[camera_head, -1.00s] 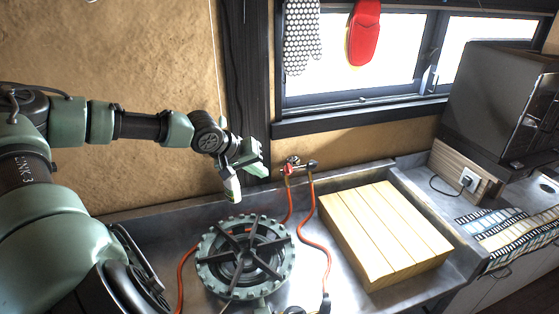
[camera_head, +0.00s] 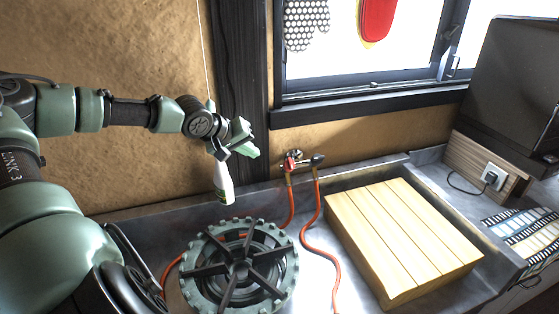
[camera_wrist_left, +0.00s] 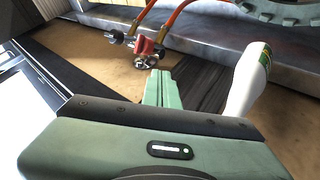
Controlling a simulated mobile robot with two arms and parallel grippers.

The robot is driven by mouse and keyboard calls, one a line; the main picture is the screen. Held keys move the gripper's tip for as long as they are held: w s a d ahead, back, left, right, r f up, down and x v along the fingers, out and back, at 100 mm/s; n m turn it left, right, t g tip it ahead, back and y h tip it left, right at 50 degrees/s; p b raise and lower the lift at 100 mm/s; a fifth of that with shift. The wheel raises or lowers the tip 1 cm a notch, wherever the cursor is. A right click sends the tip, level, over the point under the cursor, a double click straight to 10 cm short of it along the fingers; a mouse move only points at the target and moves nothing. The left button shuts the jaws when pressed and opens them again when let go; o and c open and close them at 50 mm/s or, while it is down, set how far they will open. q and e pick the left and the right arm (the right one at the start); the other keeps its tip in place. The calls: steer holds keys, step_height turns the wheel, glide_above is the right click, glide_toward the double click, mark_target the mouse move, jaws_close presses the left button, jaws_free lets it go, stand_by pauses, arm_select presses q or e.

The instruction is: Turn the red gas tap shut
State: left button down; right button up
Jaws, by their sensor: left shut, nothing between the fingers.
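The red gas tap (camera_head: 291,164) sits on a small fitting at the clay wall behind the counter, with orange hoses running down from it. A dark knob or handle end (camera_head: 318,159) sticks out to its right. In the left wrist view the red tap (camera_wrist_left: 147,46) shows just beyond my fingertips. My left gripper (camera_head: 252,149) is shut and empty, left of the tap and a little higher, apart from it. Its green fingers (camera_wrist_left: 158,88) are together in the wrist view. My right gripper is not in view.
A slatted wooden board (camera_head: 400,240) lies to the right. The window sill (camera_head: 370,108) is above the tap.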

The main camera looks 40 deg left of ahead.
mark_target(289, 165)
arm_select(q)
steer(key=w+d+f+p, duration=0.1)
steer(key=w+f+p, duration=0.1)
steer(key=w+f, duration=0.4)
steer(key=w, duration=0.3)
steer(key=shift+w+d+p, duration=0.25)
steer(key=shift+d+p, duration=0.1)
steer(key=shift+f, duration=0.1)
steer(key=shift+w, duration=0.15)
